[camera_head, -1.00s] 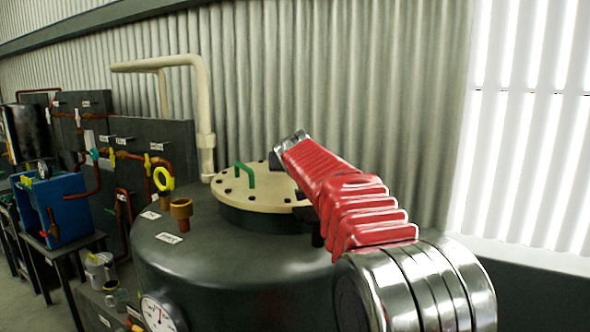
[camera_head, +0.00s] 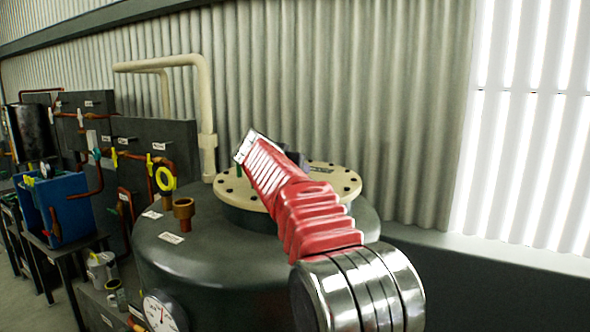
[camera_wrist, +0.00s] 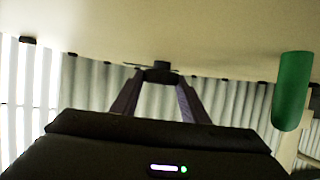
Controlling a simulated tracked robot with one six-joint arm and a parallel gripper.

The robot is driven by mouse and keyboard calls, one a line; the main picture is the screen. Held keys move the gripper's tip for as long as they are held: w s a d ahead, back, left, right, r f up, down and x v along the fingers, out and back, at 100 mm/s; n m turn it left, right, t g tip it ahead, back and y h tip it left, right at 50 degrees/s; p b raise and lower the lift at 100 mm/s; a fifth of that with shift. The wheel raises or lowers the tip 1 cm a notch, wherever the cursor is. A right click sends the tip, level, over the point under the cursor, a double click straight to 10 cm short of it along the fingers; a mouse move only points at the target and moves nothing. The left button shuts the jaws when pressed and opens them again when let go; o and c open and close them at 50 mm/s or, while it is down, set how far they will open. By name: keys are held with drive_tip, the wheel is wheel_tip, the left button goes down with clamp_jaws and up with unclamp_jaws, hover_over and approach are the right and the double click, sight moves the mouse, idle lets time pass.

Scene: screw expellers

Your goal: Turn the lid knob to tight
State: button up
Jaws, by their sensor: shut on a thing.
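The cream bolted lid (camera_head: 340,180) lies flat on the dark tank (camera_head: 200,255). In the wrist view its underside-like cream surface (camera_wrist: 200,25) fills the top. My gripper (camera_wrist: 160,82) reaches the lid there, its two fingers converging on a small dark knob (camera_wrist: 159,73) against the cream surface. The fingers are shut on the knob. A green handle (camera_wrist: 291,92) stands at the right in the wrist view, apart from the fingers. In the head view my red arm covers the knob and most of the green handle, so the knob's turn angle cannot be told.
A pressure gauge (camera_head: 160,312) sits on the tank's front. A brown fitting (camera_head: 184,209) and a yellow ring handle (camera_head: 165,178) stand left of the lid. A cream pipe (camera_head: 206,120) rises behind. A corrugated wall (camera_head: 345,80) closes the back.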

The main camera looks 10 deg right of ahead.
drive_tip(key=shift+w+a+m+g+h, duration=0.15)
drive_tip(key=shift+a+m+g+h, duration=0.1)
drive_tip(key=shift+m+g+h, duration=0.55)
drive_tip(key=shift+f+m+g+h, duration=0.1)
drive_tip(key=shift+m+g+h, duration=0.35)
drive_tip(key=shift+m, duration=0.25)
drive_tip(key=o, duration=1.1)
drive_tip(key=v, duration=1.3)
drive_tip(key=shift+a, duration=0.3)
